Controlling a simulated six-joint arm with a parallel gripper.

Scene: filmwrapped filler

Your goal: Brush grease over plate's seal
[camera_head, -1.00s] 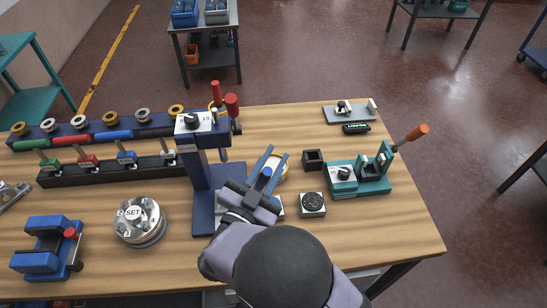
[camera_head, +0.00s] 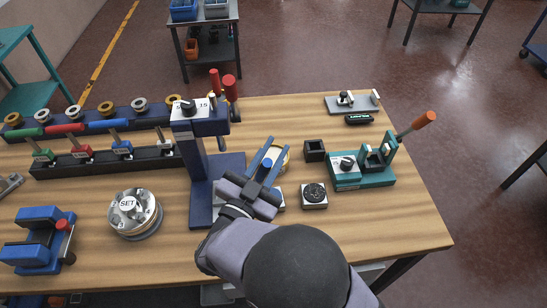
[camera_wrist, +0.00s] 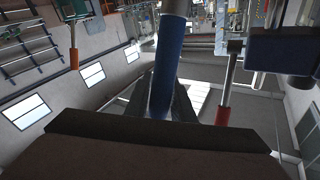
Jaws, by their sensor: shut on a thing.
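I cannot see any bristles. A round cream container with a yellowish rim (camera_head: 284,154) is just behind the fingers, partly hidden; its contents do not show. A pale block (camera_head: 279,196) shows beside my gripper, mostly hidden. I cannot identify the plate or its seal, or see any grease.
A dark blue press (camera_head: 196,165) stands close left of my gripper. A square dial (camera_head: 314,195), a small black box (camera_head: 314,150) and a teal fixture (camera_head: 365,172) are to the right. A silver round "SET" piece (camera_head: 133,212) is left. The table's front right is clear.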

